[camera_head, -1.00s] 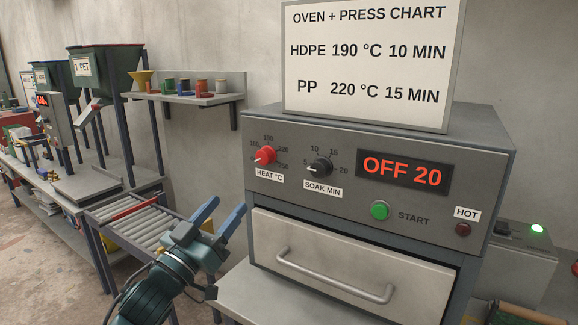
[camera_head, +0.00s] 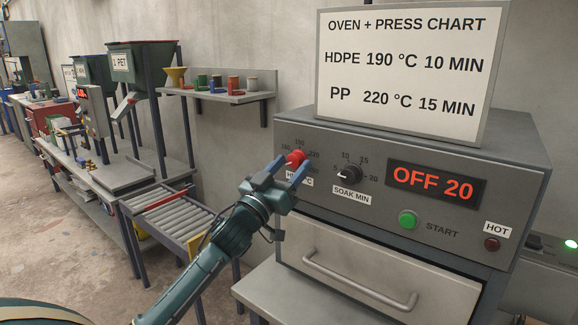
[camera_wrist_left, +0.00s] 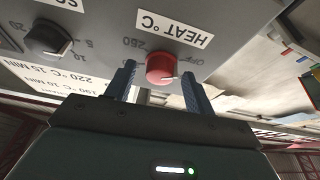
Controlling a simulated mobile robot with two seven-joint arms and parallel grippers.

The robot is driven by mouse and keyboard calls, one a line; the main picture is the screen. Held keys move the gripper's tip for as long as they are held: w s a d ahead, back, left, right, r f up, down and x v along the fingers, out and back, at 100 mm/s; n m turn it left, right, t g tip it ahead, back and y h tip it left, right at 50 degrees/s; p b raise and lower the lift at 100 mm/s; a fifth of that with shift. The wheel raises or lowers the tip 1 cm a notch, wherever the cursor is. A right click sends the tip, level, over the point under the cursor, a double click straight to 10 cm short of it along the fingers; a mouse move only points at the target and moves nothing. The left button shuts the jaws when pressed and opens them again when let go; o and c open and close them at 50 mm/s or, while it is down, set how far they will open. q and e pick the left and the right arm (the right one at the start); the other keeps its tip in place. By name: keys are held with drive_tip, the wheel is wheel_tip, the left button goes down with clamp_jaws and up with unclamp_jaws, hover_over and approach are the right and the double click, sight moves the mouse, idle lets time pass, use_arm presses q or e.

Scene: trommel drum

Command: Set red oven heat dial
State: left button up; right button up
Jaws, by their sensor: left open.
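The red heat dial (camera_head: 295,158) is on the left of the oven's grey front panel (camera_head: 330,195), above the HEAT °C label, which is partly hidden by my gripper in the head view. My left gripper (camera_head: 289,168) is open, its blue fingers reaching toward the dial. In the left wrist view the red dial (camera_wrist_left: 161,68) shows between the two fingertips (camera_wrist_left: 158,78), with a gap on each side. Its white pointer mark shows. The display (camera_head: 435,181) reads OFF 20. My right gripper is not in view.
The black soak dial (camera_head: 349,173) is just right of the red dial. A green start button (camera_head: 407,220) and the oven door handle (camera_head: 360,282) are lower. A chart (camera_head: 400,65) on top lists HDPE 190 °C and PP 220 °C. A roller conveyor (camera_head: 170,215) stands left.

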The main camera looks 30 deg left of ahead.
use_arm(q)
drive_tip(key=c, duration=1)
